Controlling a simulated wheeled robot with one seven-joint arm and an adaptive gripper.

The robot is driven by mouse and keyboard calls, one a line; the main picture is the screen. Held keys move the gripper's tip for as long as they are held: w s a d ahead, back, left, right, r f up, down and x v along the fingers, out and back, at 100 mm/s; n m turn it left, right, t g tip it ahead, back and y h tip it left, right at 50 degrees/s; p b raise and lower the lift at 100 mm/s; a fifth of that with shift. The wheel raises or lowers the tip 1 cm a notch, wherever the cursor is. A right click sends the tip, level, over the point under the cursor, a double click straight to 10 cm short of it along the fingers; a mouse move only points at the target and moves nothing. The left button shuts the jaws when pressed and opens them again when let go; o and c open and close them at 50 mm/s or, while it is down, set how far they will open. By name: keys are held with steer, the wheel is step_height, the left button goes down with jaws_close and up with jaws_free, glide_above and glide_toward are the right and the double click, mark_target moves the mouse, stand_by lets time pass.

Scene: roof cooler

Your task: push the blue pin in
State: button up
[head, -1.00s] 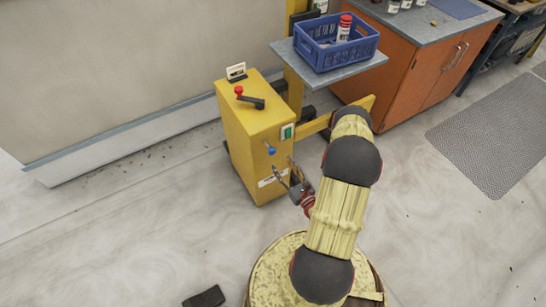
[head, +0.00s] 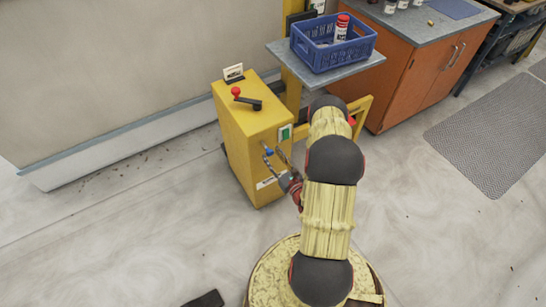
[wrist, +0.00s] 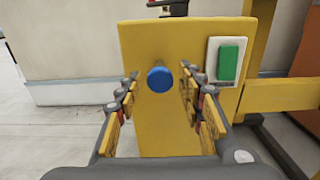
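The blue pin (wrist: 160,79) sticks out of the front face of the yellow box (wrist: 145,45). In the head view the pin (head: 268,151) shows small, just beside my fingertips. My gripper (wrist: 158,90) is open, with one finger on each side of the pin in the wrist view. No finger visibly touches the pin. In the head view my gripper (head: 275,160) is in front of the box's front face. How far the fingertips are from the face is hard to tell.
A green button (wrist: 229,63) on a white plate is right of the pin. A red-knobbed lever (head: 247,98) and a small sign (head: 233,72) are on the box top. A shelf (head: 370,60) with a blue crate (head: 315,59) is behind. Open floor lies left.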

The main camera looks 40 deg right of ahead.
jaws_close()
stand_by(0.6)
